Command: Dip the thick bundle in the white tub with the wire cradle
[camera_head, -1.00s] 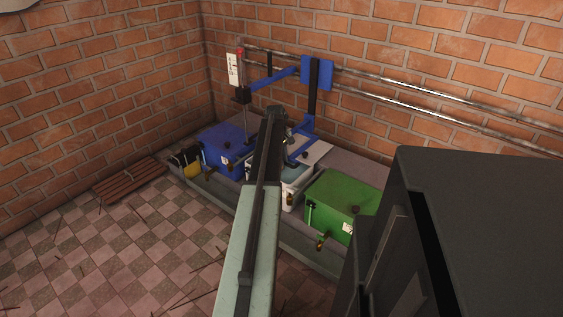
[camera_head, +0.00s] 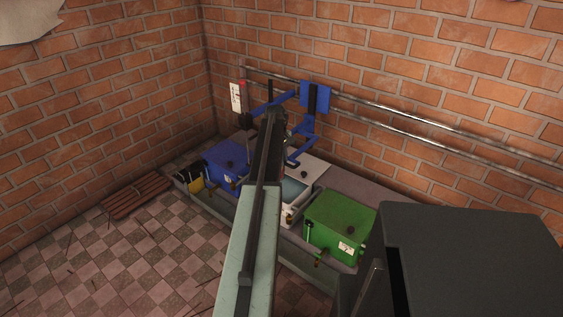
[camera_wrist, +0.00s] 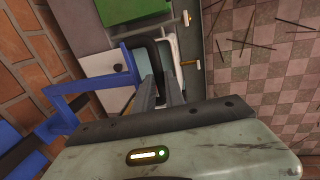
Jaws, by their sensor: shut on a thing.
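The white tub (camera_head: 292,205) stands between the blue box and the green box, open, with a pale grey-blue surface inside. In the wrist view the white tub (camera_wrist: 169,48) shows past my fingers. My gripper (camera_wrist: 160,92) is over the tub area, shut on a dark curved piece (camera_wrist: 157,50) between its fingers. Whether this piece is part of the cradle or holds the bundle I cannot tell. In the head view my arm hides the gripper. I cannot make out the thick bundle or the wire cradle.
A blue bracket (camera_head: 306,136) reaches over the tubs near the brick wall. A blue box (camera_head: 229,158) is left of the tub, a green box (camera_head: 340,222) right. A dark cabinet (camera_head: 470,245) fills the lower right. A wooden slatted rack (camera_head: 137,195) lies on the floor.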

